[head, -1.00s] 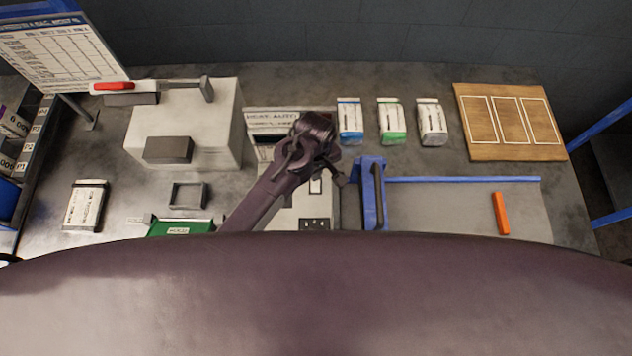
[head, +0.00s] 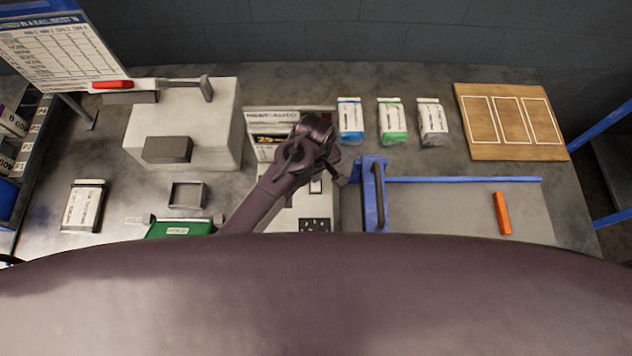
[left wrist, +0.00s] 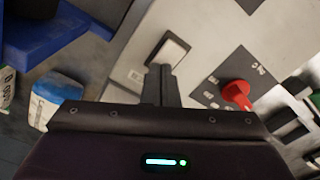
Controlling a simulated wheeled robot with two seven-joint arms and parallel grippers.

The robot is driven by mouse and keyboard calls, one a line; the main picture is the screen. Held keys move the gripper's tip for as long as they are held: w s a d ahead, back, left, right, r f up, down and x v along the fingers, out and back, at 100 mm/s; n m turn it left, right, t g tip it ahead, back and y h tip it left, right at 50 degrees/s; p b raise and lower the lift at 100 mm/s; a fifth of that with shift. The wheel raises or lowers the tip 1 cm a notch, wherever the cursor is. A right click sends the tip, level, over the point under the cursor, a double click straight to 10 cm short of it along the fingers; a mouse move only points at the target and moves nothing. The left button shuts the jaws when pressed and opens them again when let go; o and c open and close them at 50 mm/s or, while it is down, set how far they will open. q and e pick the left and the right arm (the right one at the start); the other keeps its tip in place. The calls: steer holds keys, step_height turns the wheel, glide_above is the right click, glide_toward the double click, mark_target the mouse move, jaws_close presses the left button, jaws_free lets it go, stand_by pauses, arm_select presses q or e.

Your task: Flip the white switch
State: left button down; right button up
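The white switch (head: 316,186) is a white rocker in a dark frame on the pale panel of the machine in the middle of the bench. It also shows in the left wrist view (left wrist: 168,51). My left gripper (head: 338,178) is over this panel, pointing down. In the left wrist view its two fingers (left wrist: 160,72) lie together, shut and empty, with their tips right at the near edge of the switch. Whether they touch it I cannot tell. My right gripper is not in view.
A red knob (left wrist: 236,93) stands on the same panel near the fingers. A blue press frame (head: 369,195) stands just right of the panel. Several sacks (head: 391,121) stand behind it. A white block (head: 195,125) is at the left.

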arm_select(q)
steer(key=shift+r+p, duration=1.2)
steer(key=shift+p, duration=0.05)
steer(key=shift+r, duration=2.2)
steer(key=shift+s, duration=0.1)
